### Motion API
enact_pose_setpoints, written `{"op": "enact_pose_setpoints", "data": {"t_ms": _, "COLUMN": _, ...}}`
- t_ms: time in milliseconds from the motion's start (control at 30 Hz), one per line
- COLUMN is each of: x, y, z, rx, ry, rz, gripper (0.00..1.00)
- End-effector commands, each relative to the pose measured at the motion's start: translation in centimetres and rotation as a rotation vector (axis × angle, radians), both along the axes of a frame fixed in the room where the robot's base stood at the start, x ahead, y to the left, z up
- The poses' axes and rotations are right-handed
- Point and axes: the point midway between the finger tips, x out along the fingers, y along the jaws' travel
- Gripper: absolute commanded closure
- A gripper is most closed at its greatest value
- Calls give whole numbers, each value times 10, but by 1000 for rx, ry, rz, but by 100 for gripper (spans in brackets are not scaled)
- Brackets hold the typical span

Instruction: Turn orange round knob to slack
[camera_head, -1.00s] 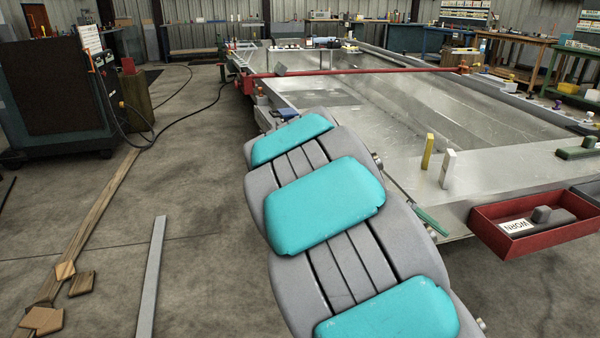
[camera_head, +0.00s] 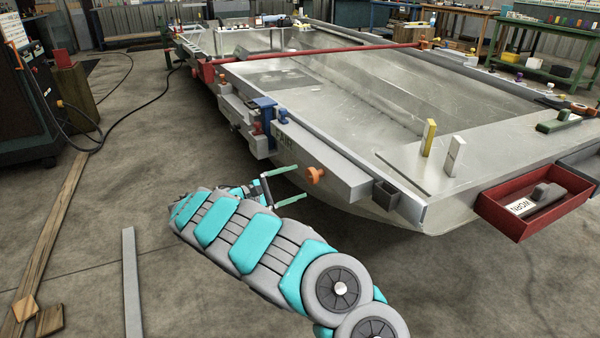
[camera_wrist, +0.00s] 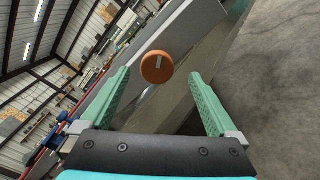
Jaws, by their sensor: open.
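The orange round knob (camera_head: 315,175) sticks out from the near side of the metal hull (camera_head: 345,182), close to its near corner. In the wrist view the knob (camera_wrist: 157,67) shows as an orange disc with a pale mark on its face. My gripper (camera_head: 287,186) is open, with green fingers pointing toward the knob from its left in the head view. In the wrist view the knob appears beyond and between the fingertips of my gripper (camera_wrist: 160,78), a little nearer the left finger. The fingers look apart from the knob, and nothing is between them.
A blue clamp-like part (camera_head: 265,112) sits on the hull edge left of the knob. A red tray (camera_head: 515,222) with a grey block labelled WORN is at the right. A red bar (camera_head: 320,53) crosses the hull. Floor left of my arm is mostly open.

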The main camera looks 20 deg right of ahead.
Motion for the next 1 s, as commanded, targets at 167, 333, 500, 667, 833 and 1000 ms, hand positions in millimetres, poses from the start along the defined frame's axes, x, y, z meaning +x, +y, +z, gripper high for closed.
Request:
{"op": "enact_pose_setpoints", "data": {"t_ms": 167, "x": 7, "y": 2, "z": -6, "rx": -5, "ry": 3, "rz": 19, "gripper": 5}}
{"op": "enact_pose_setpoints", "data": {"t_ms": 333, "x": 9, "y": -21, "z": -4, "rx": -8, "ry": 5, "rz": 15, "gripper": 5}}
{"op": "enact_pose_setpoints", "data": {"t_ms": 500, "x": 12, "y": -48, "z": -5, "rx": -6, "ry": 5, "rz": 15, "gripper": 5}}
{"op": "enact_pose_setpoints", "data": {"t_ms": 667, "x": 15, "y": -64, "z": -5, "rx": -6, "ry": 4, "rz": 17, "gripper": 5}}
{"op": "enact_pose_setpoints", "data": {"t_ms": 833, "x": 16, "y": -71, "z": -5, "rx": -6, "ry": 4, "rz": 18, "gripper": 5}}
{"op": "enact_pose_setpoints", "data": {"t_ms": 1000, "x": 16, "y": -71, "z": -6, "rx": -6, "ry": 3, "rz": 19, "gripper": 5}}
